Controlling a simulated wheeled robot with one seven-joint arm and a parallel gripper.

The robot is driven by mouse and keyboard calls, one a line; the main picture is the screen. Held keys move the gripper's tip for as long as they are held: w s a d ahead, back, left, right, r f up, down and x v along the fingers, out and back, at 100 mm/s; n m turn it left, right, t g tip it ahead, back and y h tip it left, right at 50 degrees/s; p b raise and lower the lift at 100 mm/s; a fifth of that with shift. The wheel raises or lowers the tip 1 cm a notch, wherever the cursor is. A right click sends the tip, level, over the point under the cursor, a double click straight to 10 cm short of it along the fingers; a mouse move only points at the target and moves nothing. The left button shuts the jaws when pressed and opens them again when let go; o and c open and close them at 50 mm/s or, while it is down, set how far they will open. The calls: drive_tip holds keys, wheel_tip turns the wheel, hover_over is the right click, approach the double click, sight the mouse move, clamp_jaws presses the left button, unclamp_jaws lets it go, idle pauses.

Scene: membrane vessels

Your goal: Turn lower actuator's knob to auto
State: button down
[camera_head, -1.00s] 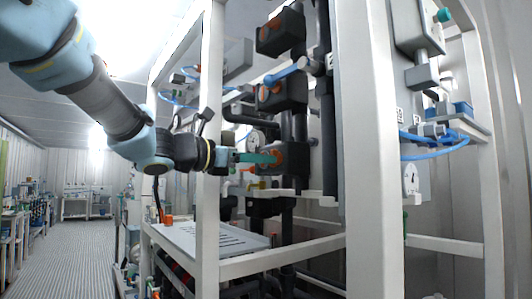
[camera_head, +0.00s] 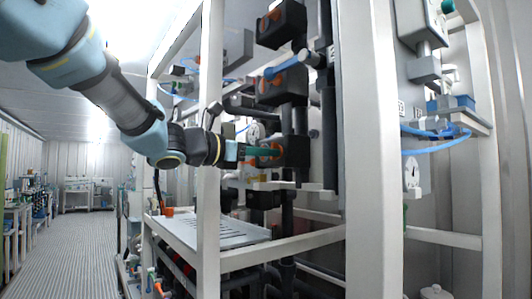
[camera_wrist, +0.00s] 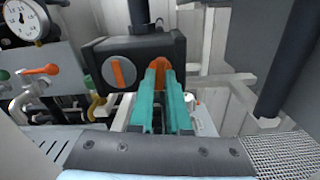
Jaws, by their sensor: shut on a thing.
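The lower actuator is a black box (camera_head: 292,151) on a dark vertical pipe, and it fills the upper middle of the wrist view (camera_wrist: 135,52). Its face carries a round grey dial with an orange bar (camera_wrist: 117,71) on the left and an orange knob (camera_wrist: 159,68) on the right. My gripper (camera_wrist: 158,76) has its teal fingers shut on the orange knob, one on each side. The fingers hide part of the knob, and I cannot read its setting. In the head view my gripper (camera_head: 268,152) reaches between the white frame posts to the box.
Two similar black actuators, a middle one (camera_head: 290,84) and a top one (camera_head: 288,22), sit above. White posts (camera_head: 210,150) stand close to my arm. A pressure gauge (camera_wrist: 22,22) and small coloured valve handles are left of the box. A grey tray (camera_head: 222,232) lies below.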

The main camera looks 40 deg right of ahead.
drive_tip(key=shift+f+m+b, duration=0.15)
drive_tip(key=shift+m+b, duration=0.15)
drive_tip(key=shift+b, duration=0.35)
drive_tip(key=m+b, duration=1.5)
drive_tip(key=b, duration=0.7)
drive_tip(key=shift+r+m, duration=0.2)
drive_tip(key=shift+m, duration=0.1)
drive_tip(key=c, duration=0.9)
unclamp_jaws()
